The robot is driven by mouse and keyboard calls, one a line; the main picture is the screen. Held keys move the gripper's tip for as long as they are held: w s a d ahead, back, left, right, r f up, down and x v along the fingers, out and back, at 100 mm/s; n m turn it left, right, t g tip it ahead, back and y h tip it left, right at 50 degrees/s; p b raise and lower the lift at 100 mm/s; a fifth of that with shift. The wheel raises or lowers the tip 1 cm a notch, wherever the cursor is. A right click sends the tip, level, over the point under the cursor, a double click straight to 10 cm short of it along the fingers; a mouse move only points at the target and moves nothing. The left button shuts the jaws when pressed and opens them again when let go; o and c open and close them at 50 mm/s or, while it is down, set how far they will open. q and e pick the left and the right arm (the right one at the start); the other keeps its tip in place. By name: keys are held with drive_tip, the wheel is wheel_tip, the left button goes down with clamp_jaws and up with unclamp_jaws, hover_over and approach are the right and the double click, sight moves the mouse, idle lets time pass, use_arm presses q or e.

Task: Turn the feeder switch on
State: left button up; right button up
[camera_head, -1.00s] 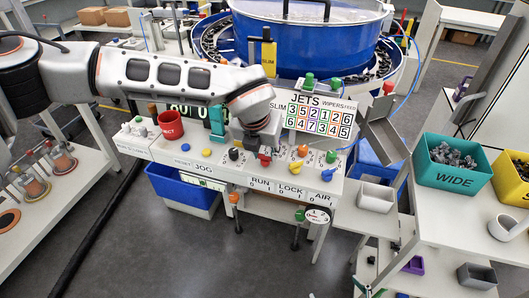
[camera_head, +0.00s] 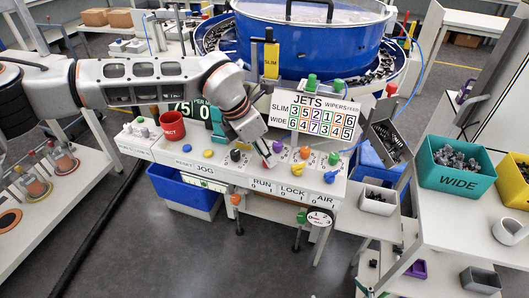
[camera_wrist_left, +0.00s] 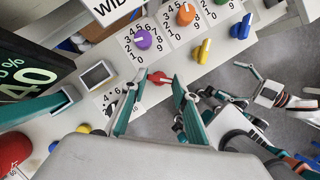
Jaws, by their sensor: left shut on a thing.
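The red switch knob (camera_wrist_left: 160,78) sits between the fingertips of my left gripper (camera_wrist_left: 158,84) in the left wrist view, and the gripper is shut on it. In the head view my left gripper (camera_head: 267,158) reaches down to the panel above the RUN label (camera_head: 261,186) and largely hides this knob. The yellow switch (camera_head: 296,169) stands above LOCK and the blue switch (camera_head: 330,176) above AIR. My right gripper (camera_wrist_left: 235,84) shows at the right of the left wrist view, its fingers apart and empty. It is outside the head view.
The white panel (camera_head: 215,172) also carries a red cup (camera_head: 173,124), a black knob (camera_head: 235,155) and several coloured dials. The blue bowl feeder (camera_head: 310,40) stands behind. A WIDE bin (camera_head: 457,182) is at right. Open floor lies in front.

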use_arm(q)
drive_tip(key=shift+m, duration=0.4)
drive_tip(key=shift+c, duration=0.2)
drive_tip(key=o, duration=1.1)
drive_tip(key=v, duration=1.2)
